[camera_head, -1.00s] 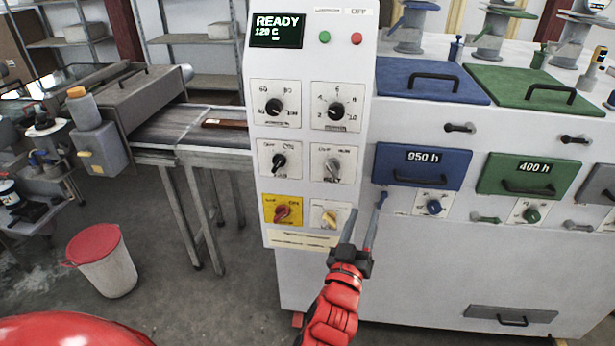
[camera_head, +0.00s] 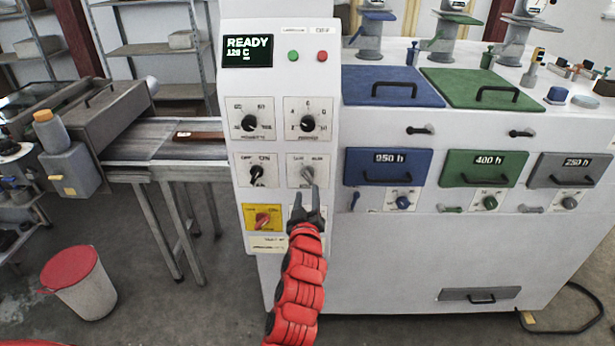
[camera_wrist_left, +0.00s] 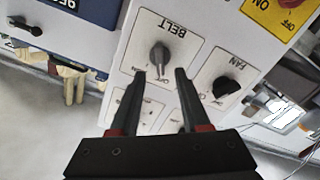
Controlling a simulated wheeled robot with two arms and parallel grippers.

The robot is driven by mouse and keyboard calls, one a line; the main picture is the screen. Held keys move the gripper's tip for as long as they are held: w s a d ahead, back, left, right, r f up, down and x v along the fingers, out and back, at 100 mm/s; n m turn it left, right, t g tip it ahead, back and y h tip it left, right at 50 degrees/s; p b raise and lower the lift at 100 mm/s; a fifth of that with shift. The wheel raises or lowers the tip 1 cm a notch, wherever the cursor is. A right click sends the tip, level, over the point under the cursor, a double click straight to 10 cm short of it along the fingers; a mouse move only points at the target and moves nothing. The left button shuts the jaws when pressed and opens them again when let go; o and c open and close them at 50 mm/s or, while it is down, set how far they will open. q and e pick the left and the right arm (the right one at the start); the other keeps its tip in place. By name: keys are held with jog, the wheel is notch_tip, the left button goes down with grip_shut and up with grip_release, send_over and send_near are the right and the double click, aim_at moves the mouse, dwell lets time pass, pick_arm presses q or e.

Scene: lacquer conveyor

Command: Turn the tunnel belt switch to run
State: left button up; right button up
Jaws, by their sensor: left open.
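The belt switch is a grey knob (camera_head: 307,174) on a white plate on the front of the control panel (camera_head: 230,110), in the right column. In the left wrist view, which sees the panel upside down, the knob (camera_wrist_left: 160,57) sits on the plate marked BELT. My left gripper (camera_head: 307,190) is open and empty, just below the knob in the head view. In the wrist view its fingertips (camera_wrist_left: 160,73) point at the knob and lie to either side of its line; I cannot tell whether they touch it. The plate's small position labels are hard to read.
A black FAN knob (camera_head: 257,174) is left of the belt switch. Below are a red knob on a yellow plate (camera_head: 263,220) and another plate, mostly hidden by my gripper. Two dials sit above, under a display (camera_head: 248,52) reading READY. Blue and green drawers stand right.

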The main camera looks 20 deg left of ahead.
aim_at(308, 180)
pick_arm(q)
jog(key=p+x, duration=0.1)
jog(key=x, duration=0.4)
jog(key=shift+r, duration=0.15)
jog(key=shift+w+a+p, duration=0.15)
jog(key=shift+w+p, duration=0.15)
jog(key=shift+w, duration=0.3)
jog(key=shift+c, duration=0.3)
grip_shut()
